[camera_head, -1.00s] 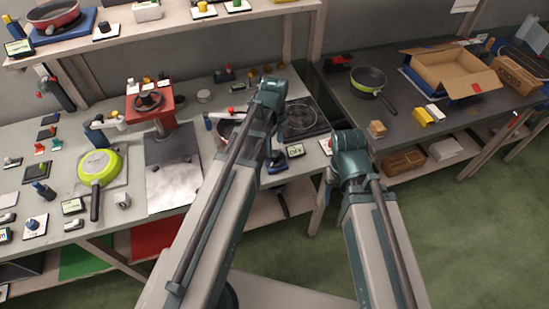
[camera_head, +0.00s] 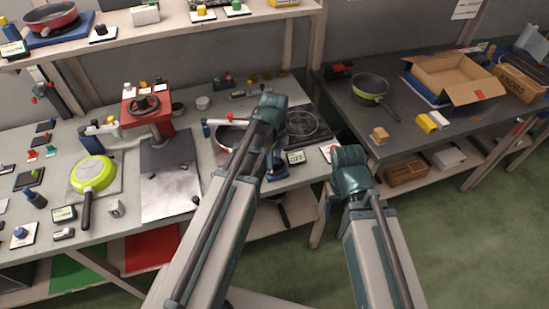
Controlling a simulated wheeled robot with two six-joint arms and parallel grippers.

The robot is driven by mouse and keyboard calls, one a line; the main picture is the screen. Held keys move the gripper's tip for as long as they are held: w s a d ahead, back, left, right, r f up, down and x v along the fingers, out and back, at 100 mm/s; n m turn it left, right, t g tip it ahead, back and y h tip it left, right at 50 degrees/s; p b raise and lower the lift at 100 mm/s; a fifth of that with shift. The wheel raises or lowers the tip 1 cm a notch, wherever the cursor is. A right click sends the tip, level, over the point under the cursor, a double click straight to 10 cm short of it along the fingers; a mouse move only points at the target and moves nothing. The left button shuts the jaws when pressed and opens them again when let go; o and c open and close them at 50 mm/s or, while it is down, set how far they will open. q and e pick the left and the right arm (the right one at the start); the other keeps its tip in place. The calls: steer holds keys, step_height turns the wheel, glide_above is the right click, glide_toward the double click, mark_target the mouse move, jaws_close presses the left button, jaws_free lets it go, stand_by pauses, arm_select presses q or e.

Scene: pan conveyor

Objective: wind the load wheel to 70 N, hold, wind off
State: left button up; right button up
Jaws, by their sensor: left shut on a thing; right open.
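The load wheel is a dark handwheel (camera_head: 143,105) on top of a red press (camera_head: 155,125), which stands at the back of the grey bench in the head view. A grey plate (camera_head: 168,155) lies in front of the press. No gripper touches the wheel. My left arm reaches up the middle of the view, well right of the press, and its bent joint covers part of the bench. My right arm is bent to the right of it, over the gap between the tables.
A green pan (camera_head: 93,173) lies left of the plate, its handle toward the front edge. A dark pan (camera_head: 228,134) is partly behind my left arm, near a display reading OFF (camera_head: 295,157). The right table holds a pan (camera_head: 370,86) and an open carton (camera_head: 450,72).

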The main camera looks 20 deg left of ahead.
arm_select(q)
jaws_close()
